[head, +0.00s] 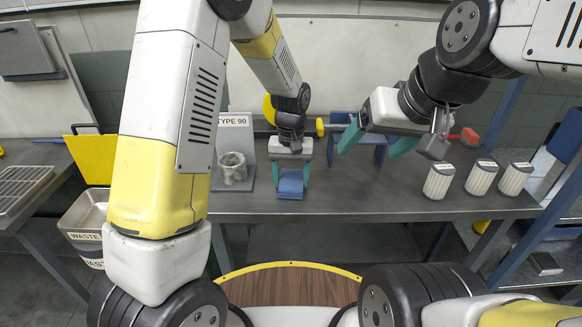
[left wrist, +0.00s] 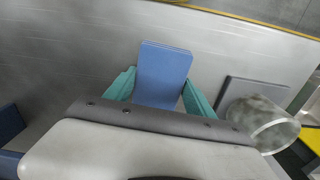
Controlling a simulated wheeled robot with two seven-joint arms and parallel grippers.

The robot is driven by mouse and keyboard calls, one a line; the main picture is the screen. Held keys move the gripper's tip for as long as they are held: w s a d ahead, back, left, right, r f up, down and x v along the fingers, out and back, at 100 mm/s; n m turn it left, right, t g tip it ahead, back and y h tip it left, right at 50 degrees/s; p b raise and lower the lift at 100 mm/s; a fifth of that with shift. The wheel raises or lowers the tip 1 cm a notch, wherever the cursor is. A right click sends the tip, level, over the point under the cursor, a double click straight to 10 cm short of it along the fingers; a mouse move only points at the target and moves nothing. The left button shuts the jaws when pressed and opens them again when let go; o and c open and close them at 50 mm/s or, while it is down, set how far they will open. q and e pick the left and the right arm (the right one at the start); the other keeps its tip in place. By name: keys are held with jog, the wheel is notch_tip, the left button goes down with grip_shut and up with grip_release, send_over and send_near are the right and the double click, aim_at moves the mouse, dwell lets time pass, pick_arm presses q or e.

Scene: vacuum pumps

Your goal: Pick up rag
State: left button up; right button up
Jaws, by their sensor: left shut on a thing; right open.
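The rag (head: 290,188), a flat blue rectangle, is at the front middle of the grey workbench (head: 350,203). My left gripper (head: 290,174) points down with its teal fingers on either side of the rag, shut on it. In the left wrist view the rag (left wrist: 165,72) sits between the fingers (left wrist: 158,95) and sticks out past them. I cannot tell whether it touches the bench. My right gripper (head: 378,142) is open and empty, in the air above the bench to the right of the rag.
A grey ring-shaped part (head: 233,168) stands at a "TYPE 90" board (head: 236,126) left of the rag. Several white ribbed cylinders (head: 481,178) stand at the right. A blue stand (head: 347,117) is behind my right gripper. A waste bin (head: 86,215) stands left of the bench.

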aim_at(291, 182)
pick_arm(q)
jog(key=shift+r, duration=0.35)
jog(key=r, duration=0.1)
jog(key=s+r, duration=0.1)
jog(key=shift+r, duration=0.35)
jog(key=s+r, duration=0.1)
jog(key=s, duration=1.4)
jog(key=shift+r, duration=0.15)
